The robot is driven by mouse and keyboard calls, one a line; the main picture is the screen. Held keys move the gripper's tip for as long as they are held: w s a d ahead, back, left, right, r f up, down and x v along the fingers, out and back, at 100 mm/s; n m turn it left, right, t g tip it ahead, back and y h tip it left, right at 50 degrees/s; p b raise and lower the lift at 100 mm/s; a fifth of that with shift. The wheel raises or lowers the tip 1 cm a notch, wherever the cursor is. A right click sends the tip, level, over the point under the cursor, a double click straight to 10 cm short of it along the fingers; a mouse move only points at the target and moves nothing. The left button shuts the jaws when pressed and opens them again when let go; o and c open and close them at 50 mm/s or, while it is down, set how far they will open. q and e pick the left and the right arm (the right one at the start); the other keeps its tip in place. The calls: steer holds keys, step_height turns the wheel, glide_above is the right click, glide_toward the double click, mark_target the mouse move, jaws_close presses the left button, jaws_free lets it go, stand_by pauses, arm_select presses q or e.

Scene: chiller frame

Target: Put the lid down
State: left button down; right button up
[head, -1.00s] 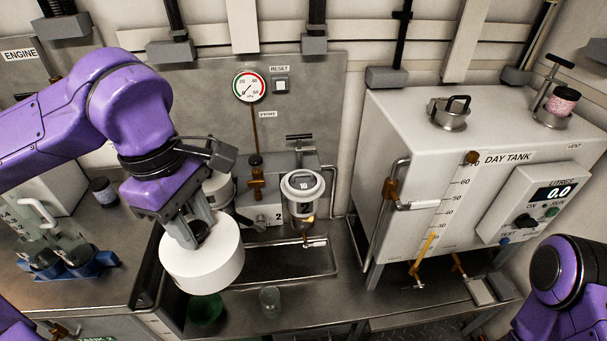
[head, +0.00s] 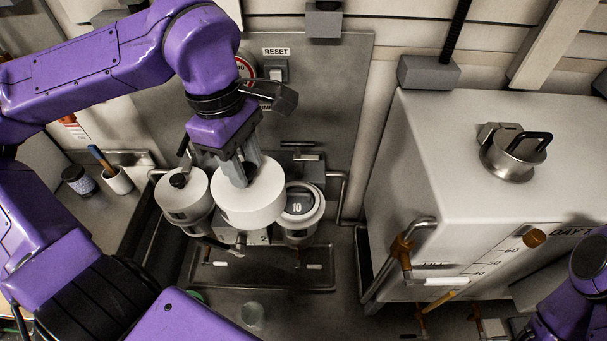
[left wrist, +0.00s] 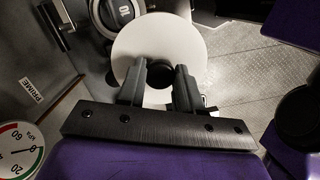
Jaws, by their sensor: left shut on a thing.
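The lid (head: 248,199) is a thick white disc with a dark knob. My left gripper (head: 238,178) points down and is shut on the knob. In the left wrist view the lid (left wrist: 187,38) spreads beyond my fingers (left wrist: 160,75), with the knob between them. In the head view the lid appears between two round filter housings, the left one (head: 182,200) with a pale top and dark knob, the right one (head: 303,212) with a ring marked 10. It hides what is directly below, and I cannot tell its height or whether it touches anything. My right gripper is out of view.
The day tank (head: 440,150) fills the right side, with pipes and a valve on its near side. A metal tray (head: 262,275) lies in front of the housings. A clear cup (head: 252,314) stands nearer. A dark jar (head: 78,180) and a white cup (head: 117,180) stand at left.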

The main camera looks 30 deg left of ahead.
mark_target(273, 164)
arm_select(q)
steer(key=w, duration=0.1)
steer(key=w+d+f+p, duration=0.1)
steer(key=w, duration=0.1)
steer(key=w+f, duration=0.1)
steer(key=w, duration=0.1)
steer(key=shift+d+f, duration=0.15)
steer(key=shift+d, duration=0.2)
steer(key=w+f, duration=0.1)
steer(key=f, duration=0.2)
steer(key=w+d+f, duration=0.1)
steer(key=w+f, duration=0.1)
steer(key=f, duration=0.1)
steer(key=w+f+p, duration=0.1)
steer(key=w+f, duration=0.1)
steer(key=f, duration=0.1)
steer(key=shift+w+d, duration=0.15)
steer(key=shift+d, duration=0.05)
steer(key=shift+w+f, duration=0.15)
steer(key=shift+f, duration=0.1)
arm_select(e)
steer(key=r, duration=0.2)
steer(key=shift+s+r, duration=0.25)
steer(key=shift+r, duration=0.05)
arm_select(q)
steer(key=shift+s, duration=0.2)
